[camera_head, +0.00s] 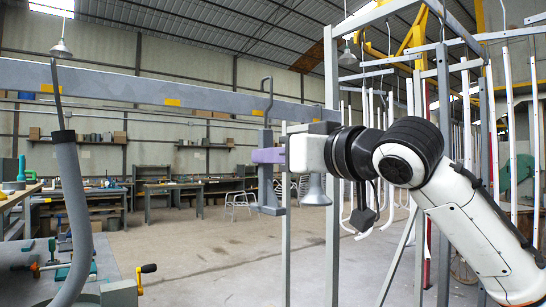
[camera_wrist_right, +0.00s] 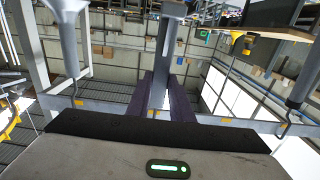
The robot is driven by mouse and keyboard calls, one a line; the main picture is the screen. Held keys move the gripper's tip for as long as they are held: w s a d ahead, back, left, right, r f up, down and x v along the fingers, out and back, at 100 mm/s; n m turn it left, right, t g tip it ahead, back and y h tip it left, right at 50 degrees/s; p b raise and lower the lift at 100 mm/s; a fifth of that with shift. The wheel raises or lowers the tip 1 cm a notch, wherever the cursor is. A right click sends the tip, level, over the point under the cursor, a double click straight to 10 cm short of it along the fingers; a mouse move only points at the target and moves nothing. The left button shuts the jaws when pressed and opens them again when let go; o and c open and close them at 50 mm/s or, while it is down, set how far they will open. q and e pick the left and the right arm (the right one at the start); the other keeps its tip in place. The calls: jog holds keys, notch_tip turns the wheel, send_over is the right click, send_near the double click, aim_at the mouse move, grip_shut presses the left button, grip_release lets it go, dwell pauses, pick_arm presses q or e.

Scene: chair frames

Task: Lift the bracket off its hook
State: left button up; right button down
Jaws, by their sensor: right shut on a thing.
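The bracket (camera_head: 267,189) is a grey upright piece with a flat foot, hanging below a thin dark hook (camera_head: 269,98) in front of the long grey rail (camera_head: 205,98). My right gripper (camera_head: 268,156) comes in from the right and its purple fingers are shut around the bracket's stem. In the right wrist view, the grey stem of the bracket (camera_wrist_right: 164,62) stands between the purple fingers (camera_wrist_right: 163,100). Whether the hook's top bears on the rail is unclear. My left gripper is not in view.
A grey curved tube (camera_head: 72,190) hangs from another hook at the left. A grey bell-ended part (camera_head: 315,190) hangs close under my right wrist.

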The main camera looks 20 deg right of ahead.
jog(key=shift+r+v, duration=0.2)
jog(key=shift+v, duration=0.65)
jog(key=shift+r+v, duration=0.15)
jog(key=shift+v, duration=0.65)
jog(key=shift+r+v, duration=0.2)
jog(key=shift+v, duration=0.65)
